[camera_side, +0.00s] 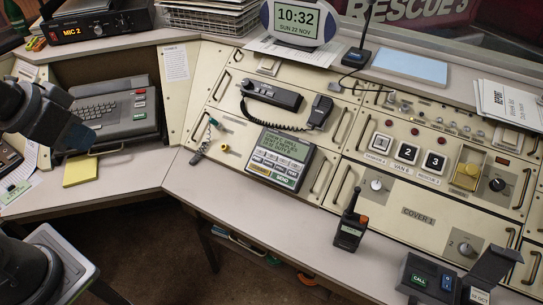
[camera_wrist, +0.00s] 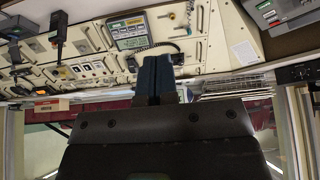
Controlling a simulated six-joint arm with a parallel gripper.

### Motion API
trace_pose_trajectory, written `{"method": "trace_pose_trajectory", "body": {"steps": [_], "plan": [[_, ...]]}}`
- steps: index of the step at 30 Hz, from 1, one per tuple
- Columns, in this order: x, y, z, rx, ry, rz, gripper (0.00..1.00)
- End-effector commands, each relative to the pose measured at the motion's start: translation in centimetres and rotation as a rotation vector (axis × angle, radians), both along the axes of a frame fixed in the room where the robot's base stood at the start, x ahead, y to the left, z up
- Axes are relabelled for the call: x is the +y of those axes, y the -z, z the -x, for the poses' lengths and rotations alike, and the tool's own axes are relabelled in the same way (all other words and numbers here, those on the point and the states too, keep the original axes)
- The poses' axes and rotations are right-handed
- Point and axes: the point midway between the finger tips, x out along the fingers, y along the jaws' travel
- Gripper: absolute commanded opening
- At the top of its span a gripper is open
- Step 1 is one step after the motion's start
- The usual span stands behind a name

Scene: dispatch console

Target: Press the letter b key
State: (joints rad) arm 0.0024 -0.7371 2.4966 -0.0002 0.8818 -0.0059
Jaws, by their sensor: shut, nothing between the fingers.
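The grey keyboard unit (camera_side: 112,112) sits at the left of the desk in the side view. My gripper (camera_side: 82,139) is shut and empty. In the side view it overlaps the unit's front left part; I cannot tell its height or whether it touches. In the wrist view the dark blue fingers (camera_wrist: 157,62) are together and point at the console. Part of the grey unit (camera_wrist: 292,14) shows at the top right there, its letter keys out of view.
A yellow note pad (camera_side: 80,171) lies in front of the keyboard unit. A message terminal (camera_side: 280,158) and a corded handset (camera_side: 271,95) are on the sloped console. A radio (camera_side: 98,25) stands behind. The desk right of the pad is clear.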

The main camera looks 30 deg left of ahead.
Motion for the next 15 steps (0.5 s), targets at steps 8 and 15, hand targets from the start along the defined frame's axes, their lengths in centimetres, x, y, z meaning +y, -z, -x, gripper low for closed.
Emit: {"method": "trace_pose_trajectory", "body": {"steps": [8, 15], "plan": [[-1.4, 0.6, -6.7, -0.115, -0.031, 0.056, 0.00], [-3.7, 2.4, -14.5, -0.269, -0.074, 0.150, 0.00]]}}
